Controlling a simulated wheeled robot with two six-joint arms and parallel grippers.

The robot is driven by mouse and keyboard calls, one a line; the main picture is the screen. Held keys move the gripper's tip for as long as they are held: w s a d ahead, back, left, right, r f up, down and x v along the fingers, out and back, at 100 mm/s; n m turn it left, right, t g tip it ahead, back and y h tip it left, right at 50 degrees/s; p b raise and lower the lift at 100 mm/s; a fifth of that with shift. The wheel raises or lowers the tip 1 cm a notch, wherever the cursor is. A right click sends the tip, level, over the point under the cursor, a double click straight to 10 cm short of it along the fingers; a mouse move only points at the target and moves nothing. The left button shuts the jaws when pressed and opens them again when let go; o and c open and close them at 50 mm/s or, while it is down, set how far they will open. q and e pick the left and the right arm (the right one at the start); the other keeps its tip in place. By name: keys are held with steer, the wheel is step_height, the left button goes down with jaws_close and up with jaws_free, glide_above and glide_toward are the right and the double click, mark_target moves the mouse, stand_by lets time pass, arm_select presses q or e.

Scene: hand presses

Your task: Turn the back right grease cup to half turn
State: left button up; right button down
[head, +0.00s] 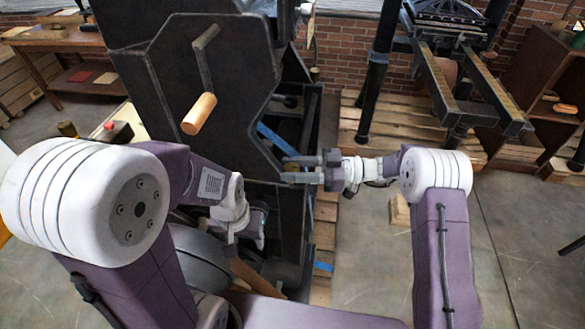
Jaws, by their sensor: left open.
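A large dark press (215,100) fills the upper middle of the head view. My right gripper (292,169) reaches in from the right at the press's lower right edge, its two fingers pointing left with a gap between them. A small brownish piece, possibly a grease cup (290,164), shows at its fingertips. I cannot tell whether the fingers grip it or only stand around it. My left gripper (258,228) is open, low beside the press and partly hidden by its own wrist. I can make out no other grease cup, and no turn mark is readable.
A crank with a wooden handle (199,113) sticks out of the press's side. A wooden pallet (400,125) and a second press with rails (470,85) stand at the back right. A wooden bench (60,38) is at the back left. Floor is free at the lower right.

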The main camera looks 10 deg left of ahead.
steer(key=shift+f+m+t+b, duration=0.15)
steer(key=shift+m+t+b, duration=0.75)
steer(key=shift+b, duration=1.35)
steer(key=shift+f+m+t+b, duration=0.1)
steer(key=shift+m+t+b, duration=0.4)
steer(key=shift+t+b, duration=1.3)
steer(key=shift+r+g+b, duration=0.15)
steer(key=shift+g+b, duration=0.25)
steer(key=shift+b, duration=0.2)
steer(key=shift+r, duration=0.15)
steer(key=c, duration=0.9)
jaws_free()
steer(key=d, duration=0.6)
steer(key=s+d+b, duration=0.1)
steer(key=d, duration=0.2)
